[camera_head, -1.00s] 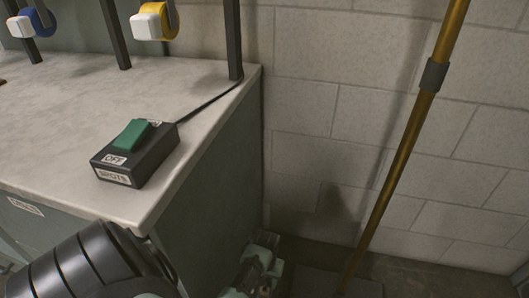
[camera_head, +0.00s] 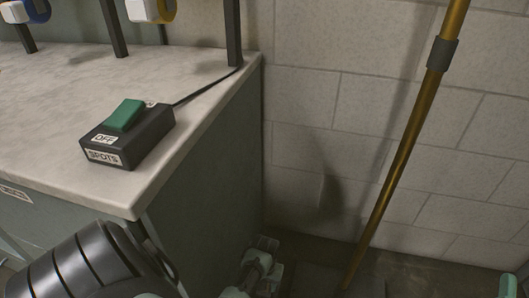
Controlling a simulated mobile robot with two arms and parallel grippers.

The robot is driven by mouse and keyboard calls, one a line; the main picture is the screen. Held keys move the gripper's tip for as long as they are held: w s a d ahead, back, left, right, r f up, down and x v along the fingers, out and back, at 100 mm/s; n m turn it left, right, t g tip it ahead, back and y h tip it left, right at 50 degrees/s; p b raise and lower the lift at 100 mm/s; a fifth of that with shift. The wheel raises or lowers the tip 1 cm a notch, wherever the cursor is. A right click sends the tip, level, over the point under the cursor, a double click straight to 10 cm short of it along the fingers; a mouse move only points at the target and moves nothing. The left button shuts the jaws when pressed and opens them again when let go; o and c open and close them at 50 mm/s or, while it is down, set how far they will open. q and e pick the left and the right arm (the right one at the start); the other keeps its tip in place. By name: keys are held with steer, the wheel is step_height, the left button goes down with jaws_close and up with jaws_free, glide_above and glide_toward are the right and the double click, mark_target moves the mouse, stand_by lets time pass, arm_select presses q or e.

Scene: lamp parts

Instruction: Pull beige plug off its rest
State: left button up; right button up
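I cannot make out a beige plug or its rest for certain. A white block with a yellow ring (camera_head: 143,10) hangs at the top left, cut off by the upper edge. Another white block with a blue ring (camera_head: 22,11) hangs farther left. A black arm link of mine (camera_head: 85,264) fills the lower left. A pale green and grey mechanical part (camera_head: 259,272), which may be the end of my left arm, shows low in the middle beside the counter; its fingers cannot be told apart. A pale green part (camera_head: 497,286), perhaps mine, shows at the bottom right.
A black switch box (camera_head: 127,143) with a green rocker, labelled OFF and SPOTS, sits on the pale counter (camera_head: 60,85). Its cable runs back to a dark post (camera_head: 232,32). A brass pole (camera_head: 408,150) leans before the block wall (camera_head: 310,100). The counter around the box is mostly clear.

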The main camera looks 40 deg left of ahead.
steer(key=shift+r, duration=0.2)
arm_select(q)
jaws_close()
steer(key=c, duration=0.5)
jaws_free()
steer(key=shift+c, duration=0.2)
jaws_close()
arm_select(e)
steer(key=shift+f, duration=0.2)
arm_select(q)
steer(key=shift+r, duration=0.1)
arm_select(e)
steer(key=shift+w+f+g, duration=0.15)
steer(key=shift+f+g, duration=0.25)
steer(key=shift+f, duration=0.35)
arm_select(q)
steer(key=shift+r+p, duration=0.15)
steer(key=shift+p, duration=0.25)
arm_select(e)
steer(key=shift+w+d+f+g, duration=0.1)
steer(key=shift+f+g, duration=0.15)
steer(key=shift+f, duration=0.1)
steer(key=shift+w+d+f+g, duration=0.1)
steer(key=shift+f+g, duration=0.15)
steer(key=shift+f, duration=0.1)
steer(key=shift+f+h, duration=0.25)
steer(key=shift+h, duration=0.05)
